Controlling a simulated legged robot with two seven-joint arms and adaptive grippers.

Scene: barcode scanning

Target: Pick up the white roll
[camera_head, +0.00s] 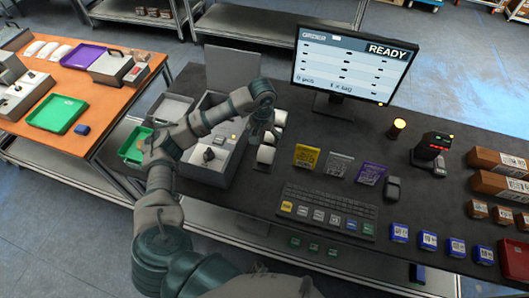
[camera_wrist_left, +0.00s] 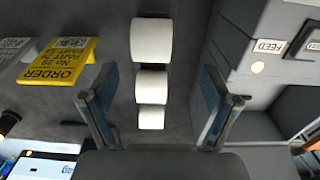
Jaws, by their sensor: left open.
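Several white rolls stand in a row on the dark table, just right of the grey machine; the front one (camera_head: 265,155) and the back one (camera_head: 280,117) show in the head view. In the left wrist view the rolls line up between my fingers: a large near one (camera_wrist_left: 152,40), a middle one (camera_wrist_left: 151,87) and a small one (camera_wrist_left: 151,119). My left gripper (camera_head: 262,135) hangs over the row, partly hiding the middle roll. It also shows in the left wrist view (camera_wrist_left: 155,100), its two fingers wide apart with nothing held. My right gripper is not in view.
The grey machine (camera_head: 228,163) stands close left of the rolls. A yellow order card (camera_head: 307,156), other cards and a keyboard (camera_head: 328,212) lie to the right. A monitor (camera_head: 352,65) stands behind. Blue boxes (camera_head: 399,233) and brown boxes are further right.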

